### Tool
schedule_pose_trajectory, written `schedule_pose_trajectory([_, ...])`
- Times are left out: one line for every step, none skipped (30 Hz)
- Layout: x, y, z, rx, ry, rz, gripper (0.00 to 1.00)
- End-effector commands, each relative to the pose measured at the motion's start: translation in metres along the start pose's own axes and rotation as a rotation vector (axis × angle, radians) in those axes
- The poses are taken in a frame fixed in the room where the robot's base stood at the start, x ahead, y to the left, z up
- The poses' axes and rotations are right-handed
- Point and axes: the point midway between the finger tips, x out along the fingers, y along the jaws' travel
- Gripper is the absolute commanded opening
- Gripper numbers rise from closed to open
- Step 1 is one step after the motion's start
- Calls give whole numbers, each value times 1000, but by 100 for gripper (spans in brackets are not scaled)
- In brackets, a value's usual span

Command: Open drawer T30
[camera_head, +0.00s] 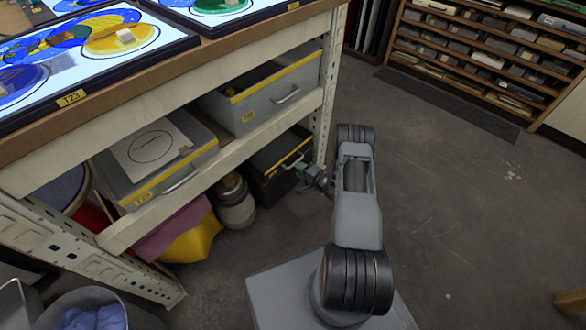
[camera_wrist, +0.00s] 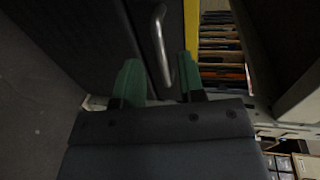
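A dark drawer (camera_head: 272,158) with a yellow front strip sits on the low level of the bench rack. I cannot read its label clearly, so I cannot tell whether it is T30. My gripper (camera_head: 301,170) is at its front, near the metal handle (camera_head: 291,161). In the wrist view my gripper (camera_wrist: 159,80) has its two green fingers apart, with the handle (camera_wrist: 160,42) reaching down between them. Whether either finger touches the handle is not clear. The drawer appears shut.
Two grey drawers, an upper right one (camera_head: 265,95) and a left one (camera_head: 150,185), sit above. A round pot (camera_head: 236,205) and yellow and purple bundles (camera_head: 190,235) stand to the left. The floor to the right (camera_head: 450,210) is clear.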

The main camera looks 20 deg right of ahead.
Motion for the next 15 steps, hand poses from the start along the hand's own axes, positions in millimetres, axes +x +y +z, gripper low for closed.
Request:
schedule_pose_trajectory([10,3,0,-2,-1,-1,36])
schedule_pose_trajectory([14,3,0,-2,-2,-1,36])
schedule_pose_trajectory([20,2,0,-2,-2,-1,36])
schedule_pose_trajectory([24,2,0,-2,-1,-1,36])
schedule_pose_trajectory([27,2,0,-1,0,-1,36])
schedule_pose_trajectory([32,2,0,-1,0,-1,36])
schedule_pose_trajectory([34,2,0,-1,0,0,36])
schedule_pose_trajectory([37,2,0,-1,0,0,36])
schedule_pose_trajectory([40,2,0,-1,0,1,36])
schedule_pose_trajectory([41,1,0,-1,0,1,36])
schedule_pose_trajectory([43,1,0,-1,1,1,36])
schedule_pose_trajectory([45,1,0,-1,1,0,36])
schedule_pose_trajectory([46,0,0,-1,1,0,36])
schedule_pose_trajectory([46,0,0,0,1,0,36])
schedule_pose_trajectory([47,0,0,0,1,0,36])
